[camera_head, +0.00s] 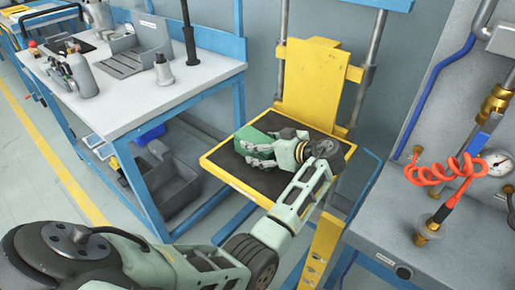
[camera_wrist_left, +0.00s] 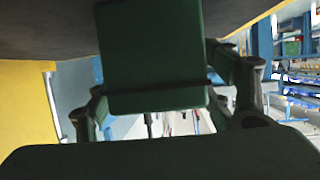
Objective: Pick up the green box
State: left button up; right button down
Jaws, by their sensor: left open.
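The green box (camera_head: 251,138) lies on the dark mat (camera_head: 226,158) of the yellow lift platform. It also shows in the left wrist view (camera_wrist_left: 152,50), large and between the two finger linkages. My left gripper (camera_head: 262,147) is over the platform at the box, with its fingers open on either side of it. The gripper partly hides the box in the head view. I cannot tell whether the fingers touch the box. My right gripper is not in view.
The platform has a raised yellow rim (camera_head: 238,186) and a yellow back plate (camera_head: 311,82). A workbench (camera_head: 130,98) with metal fixtures stands left. A grey bench (camera_head: 390,215) with a coiled red hose (camera_head: 447,171) and gauge (camera_head: 499,164) stands right.

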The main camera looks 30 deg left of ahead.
pick_arm(q)
jog(key=shift+x, duration=1.05)
jog(key=c, duration=1.8)
jog(key=shift+r, duration=0.2)
grip_shut()
